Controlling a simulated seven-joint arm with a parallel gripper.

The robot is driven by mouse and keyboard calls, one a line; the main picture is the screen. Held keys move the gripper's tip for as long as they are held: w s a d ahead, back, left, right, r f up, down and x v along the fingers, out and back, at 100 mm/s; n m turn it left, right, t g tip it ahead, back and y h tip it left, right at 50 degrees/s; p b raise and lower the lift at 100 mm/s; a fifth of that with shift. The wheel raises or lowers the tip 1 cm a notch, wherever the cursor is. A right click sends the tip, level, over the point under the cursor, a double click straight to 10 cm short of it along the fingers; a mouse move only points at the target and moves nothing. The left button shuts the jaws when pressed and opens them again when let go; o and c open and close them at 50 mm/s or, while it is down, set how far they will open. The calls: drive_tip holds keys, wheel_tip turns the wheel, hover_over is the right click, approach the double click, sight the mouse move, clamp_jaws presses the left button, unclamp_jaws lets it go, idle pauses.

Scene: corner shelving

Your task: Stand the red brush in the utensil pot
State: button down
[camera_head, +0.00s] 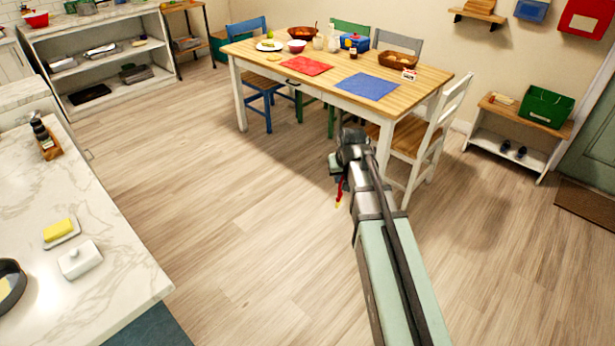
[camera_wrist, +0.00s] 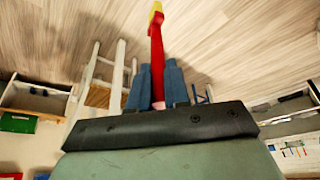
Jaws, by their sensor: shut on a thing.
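The red brush (camera_wrist: 156,55) is between the two blue fingers of my gripper (camera_wrist: 158,85) in the wrist view, which is shut on it. The brush has a yellow end (camera_wrist: 155,12) that points away from the fingers. In the head view the red brush (camera_head: 339,188) hangs below my gripper (camera_head: 336,172), above the open floor in front of the dining table. Part of the brush is hidden by the gripper there. I cannot make out a utensil pot in either view.
The wooden dining table (camera_head: 325,70), with chairs around it, stands beyond my gripper; a white chair (camera_head: 425,140) is closest. A marble counter (camera_head: 95,215) holds a butter dish and a dark pan at left. White shelving (camera_head: 100,60) stands at back left. Floor between is clear.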

drive_tip(key=w+a+r+n+g+y, duration=0.1)
drive_tip(key=a+r+n, duration=0.2)
drive_tip(key=a, duration=1.2)
drive_tip(key=w+a+r+n+y, duration=0.1)
drive_tip(key=w+a+r+n, duration=0.15)
drive_tip(key=a, duration=1.15)
drive_tip(key=s+a+r+n+g, duration=0.1)
drive_tip(key=s+a+r+n, duration=0.2)
drive_tip(key=s+a, duration=0.75)
drive_tip(key=s+a+r+n+g+y, duration=0.1)
drive_tip(key=s+a+r+n, duration=0.2)
drive_tip(key=a, duration=1.4)
drive_tip(key=s+a+r+n+g, duration=0.1)
drive_tip(key=s+a+r+n, duration=0.4)
drive_tip(key=a, duration=0.9)
drive_tip(key=s+a+r+n+g, duration=0.1)
drive_tip(key=s+a+r+n, duration=0.2)
drive_tip(key=s+a, duration=0.8)
drive_tip(key=s+a+r+n+g, duration=0.15)
drive_tip(key=s+a, duration=0.45)
drive_tip(key=s, duration=1)
drive_tip(key=s+a+r+n, duration=0.3)
drive_tip(key=s+a, duration=0.6)
drive_tip(key=s, duration=0.4)
wheel_tip(320, 180, down, 12)
drive_tip(key=shift+s, duration=0.15)
